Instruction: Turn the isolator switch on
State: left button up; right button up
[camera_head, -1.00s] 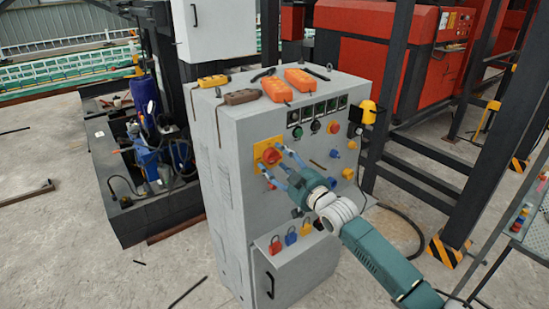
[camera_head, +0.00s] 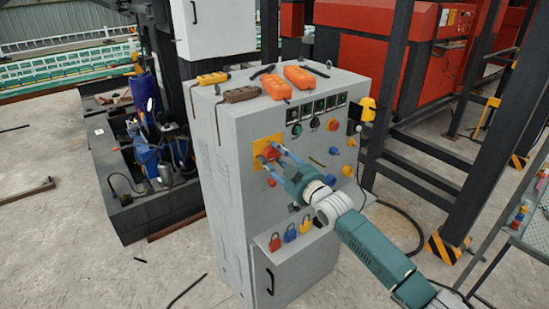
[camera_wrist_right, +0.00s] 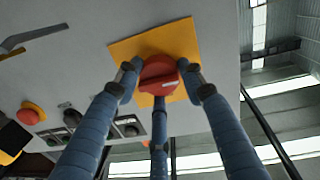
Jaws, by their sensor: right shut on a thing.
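The isolator switch is a red rotary knob (camera_wrist_right: 160,74) on a yellow square plate (camera_wrist_right: 155,45), on the front of a grey cabinet. In the head view the knob (camera_head: 271,153) and plate (camera_head: 262,143) are at the upper left of the cabinet front. My right gripper (camera_head: 272,150) reaches in from the lower right with its blue fingers at the knob. In the wrist view the right gripper's fingers (camera_wrist_right: 160,85) are closed around the knob's sides, with a third finger below. My left gripper is not in view.
The grey cabinet (camera_head: 236,185) also carries gauges, buttons and a red emergency button (camera_head: 333,124). Orange pendants (camera_head: 301,77) lie on top. A dark steel frame (camera_head: 425,160) stands to the right.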

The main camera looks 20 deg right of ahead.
jog(key=shift+r, duration=0.1)
jog(key=m, duration=0.4)
jog(key=shift+r+p, duration=0.1)
jog(key=shift+p, duration=0.25)
jog(key=m, duration=0.5)
jog(key=shift+g, duration=0.4)
jog(key=m, duration=0.4)
jog(key=shift+d+y, duration=0.1)
jog(key=shift+y, duration=0.3)
jog(key=shift+w+d+r+m, duration=0.1)
jog(key=shift+m, duration=1.8)
